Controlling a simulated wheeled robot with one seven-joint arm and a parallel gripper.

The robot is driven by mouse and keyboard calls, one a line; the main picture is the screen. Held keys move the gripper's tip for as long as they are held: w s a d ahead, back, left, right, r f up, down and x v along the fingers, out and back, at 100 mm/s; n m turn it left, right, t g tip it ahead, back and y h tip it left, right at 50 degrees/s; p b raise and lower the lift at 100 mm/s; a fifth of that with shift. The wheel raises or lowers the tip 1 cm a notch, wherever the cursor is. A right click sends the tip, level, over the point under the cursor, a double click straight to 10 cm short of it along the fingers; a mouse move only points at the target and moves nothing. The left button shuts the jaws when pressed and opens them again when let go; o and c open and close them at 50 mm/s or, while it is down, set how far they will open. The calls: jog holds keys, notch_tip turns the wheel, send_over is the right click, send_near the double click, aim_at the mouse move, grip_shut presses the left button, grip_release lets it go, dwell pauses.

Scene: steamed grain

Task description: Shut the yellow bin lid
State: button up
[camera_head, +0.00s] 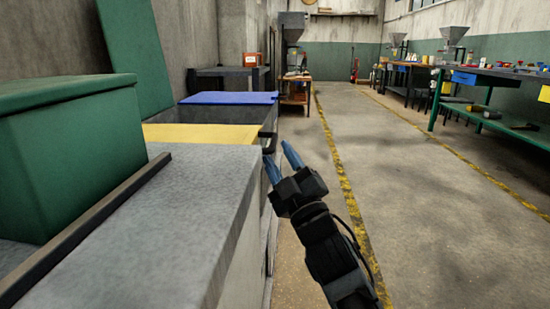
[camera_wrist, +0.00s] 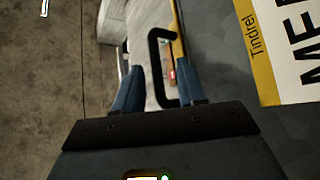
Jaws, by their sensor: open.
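The yellow bin lid (camera_head: 205,133) lies about flat on its bin, left of my gripper in the head view; I cannot tell whether it is fully down. A yellow edge (camera_wrist: 178,45), likely the lid's, shows in the wrist view. A black bent handle (camera_wrist: 154,65) stands beside that edge, and its dark shape (camera_head: 267,141) shows at the lid's right end in the head view. My gripper (camera_head: 281,160) is open, its blue fingertips at the handle. In the wrist view the handle lies between the fingers (camera_wrist: 160,88); contact cannot be told.
A grey counter (camera_head: 150,225) with a green box (camera_head: 70,150) fills the near left. A blue lid (camera_head: 230,98) lies beyond the yellow one, and a green panel (camera_head: 135,50) stands upright at left. A white label (camera_wrist: 288,50) faces the wrist camera. The floor (camera_head: 430,190) at right is free.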

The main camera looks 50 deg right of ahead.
jog(key=shift+b+v, duration=0.75)
jog(key=shift+v, duration=1.35)
jog(key=shift+f, duration=0.1)
